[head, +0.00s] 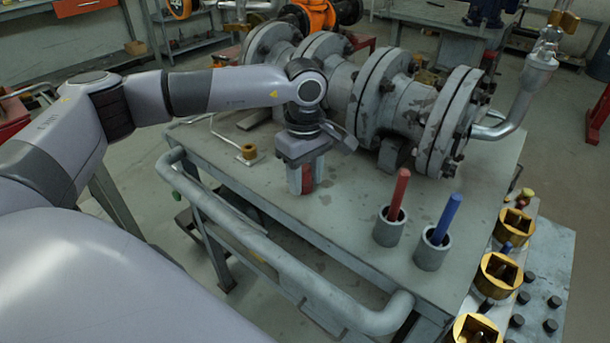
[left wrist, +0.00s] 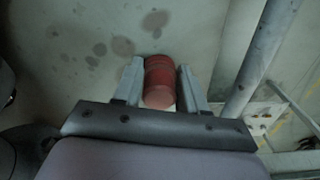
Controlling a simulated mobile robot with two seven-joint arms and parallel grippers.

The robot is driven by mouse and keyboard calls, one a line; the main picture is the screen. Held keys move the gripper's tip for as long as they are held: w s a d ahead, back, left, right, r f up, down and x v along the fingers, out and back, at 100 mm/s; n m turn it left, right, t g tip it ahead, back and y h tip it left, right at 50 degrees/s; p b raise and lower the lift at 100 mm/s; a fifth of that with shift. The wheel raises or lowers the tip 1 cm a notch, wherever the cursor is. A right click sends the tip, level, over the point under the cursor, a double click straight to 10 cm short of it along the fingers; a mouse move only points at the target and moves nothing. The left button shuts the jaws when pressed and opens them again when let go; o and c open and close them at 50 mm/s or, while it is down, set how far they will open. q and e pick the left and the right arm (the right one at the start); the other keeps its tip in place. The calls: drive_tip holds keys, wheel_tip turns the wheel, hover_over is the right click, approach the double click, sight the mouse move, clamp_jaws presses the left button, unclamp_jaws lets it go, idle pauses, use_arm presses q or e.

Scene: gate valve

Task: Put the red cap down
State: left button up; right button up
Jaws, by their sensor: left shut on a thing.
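The red cap (head: 307,180) is a small red cylinder between the fingers of my left gripper (head: 302,186) in the head view. The left gripper points down and is shut on it, at or just above the grey table top; whether the cap touches the surface I cannot tell. In the left wrist view the red cap (left wrist: 159,82) sits between the two fingers of the left gripper (left wrist: 160,85), one on each side. My right gripper is not in view.
Flanged grey pipes (head: 385,100) lie on the table (head: 350,215) behind the gripper. Two grey cups hold a red rod (head: 398,193) and a blue rod (head: 446,220) to the right. A pipe rail (head: 265,262) runs along the front edge. A brass piece (head: 249,152) lies left.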

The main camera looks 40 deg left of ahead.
sight(304, 169)
use_arm(q)
drive_tip(key=shift+f, duration=0.1)
drive_tip(key=o, duration=1.1)
wheel_tip(304, 169, up, 12)
drive_tip(key=shift+r+p, duration=0.15)
drive_tip(key=shift+p, duration=0.25)
drive_tip(key=shift+s, duration=0.1)
